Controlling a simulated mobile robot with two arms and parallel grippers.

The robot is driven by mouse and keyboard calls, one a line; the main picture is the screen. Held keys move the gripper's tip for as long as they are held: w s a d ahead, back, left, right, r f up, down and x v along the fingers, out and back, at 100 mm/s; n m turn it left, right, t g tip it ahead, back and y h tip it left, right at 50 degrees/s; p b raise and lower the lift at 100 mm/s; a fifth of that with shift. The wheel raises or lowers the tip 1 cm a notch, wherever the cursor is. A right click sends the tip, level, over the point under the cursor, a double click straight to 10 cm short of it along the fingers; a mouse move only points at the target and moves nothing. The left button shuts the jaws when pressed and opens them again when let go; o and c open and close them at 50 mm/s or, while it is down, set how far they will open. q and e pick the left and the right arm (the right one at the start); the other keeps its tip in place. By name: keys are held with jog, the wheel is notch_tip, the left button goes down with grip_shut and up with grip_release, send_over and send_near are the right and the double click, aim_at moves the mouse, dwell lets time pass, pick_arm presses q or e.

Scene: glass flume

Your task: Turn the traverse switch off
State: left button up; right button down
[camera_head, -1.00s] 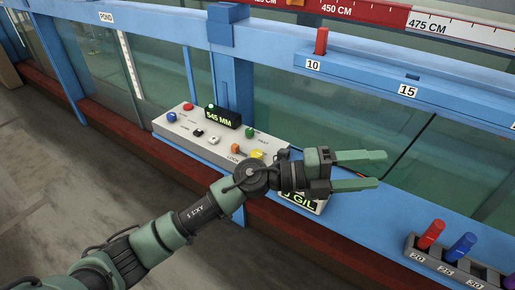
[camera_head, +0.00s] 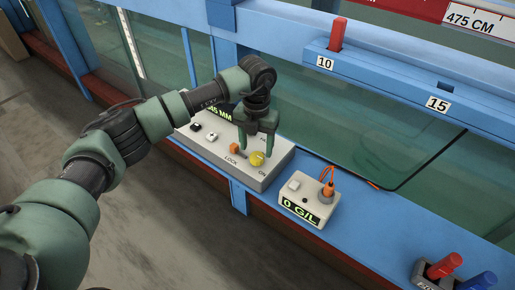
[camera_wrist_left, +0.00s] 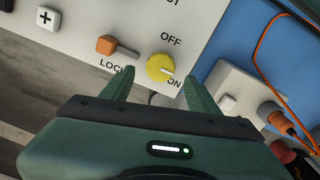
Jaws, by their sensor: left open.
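The traverse switch is a round yellow knob (camera_head: 257,159) on the sloping grey control box (camera_head: 272,172). It also shows in the left wrist view (camera_wrist_left: 159,67), where its white mark points toward the ON label (camera_wrist_left: 174,83); the OFF label (camera_wrist_left: 171,40) is above it. My left gripper (camera_head: 255,152) points down over the knob, open, with one finger to each side of it. In the left wrist view the fingers (camera_wrist_left: 158,77) flank the knob, with gaps between; I cannot tell their exact height over the panel. My right gripper is not in view.
An orange lock slider (camera_head: 234,148) sits close left of the knob, beside white and black buttons. A small meter box reading 0 G/L (camera_head: 308,200), with an orange cable, stands to the right. The blue ledge (camera_head: 360,215) beyond is mostly clear. Glass flume wall stands behind.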

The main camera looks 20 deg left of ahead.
aim_at(257, 155)
pick_arm(q)
jog(key=f, duration=0.2)
jog(key=shift+w+f+p, duration=0.3)
jog(key=shift+f, duration=0.7)
jog(key=shift+c, duration=0.2)
jog(key=c, duration=1.1)
grip_shut()
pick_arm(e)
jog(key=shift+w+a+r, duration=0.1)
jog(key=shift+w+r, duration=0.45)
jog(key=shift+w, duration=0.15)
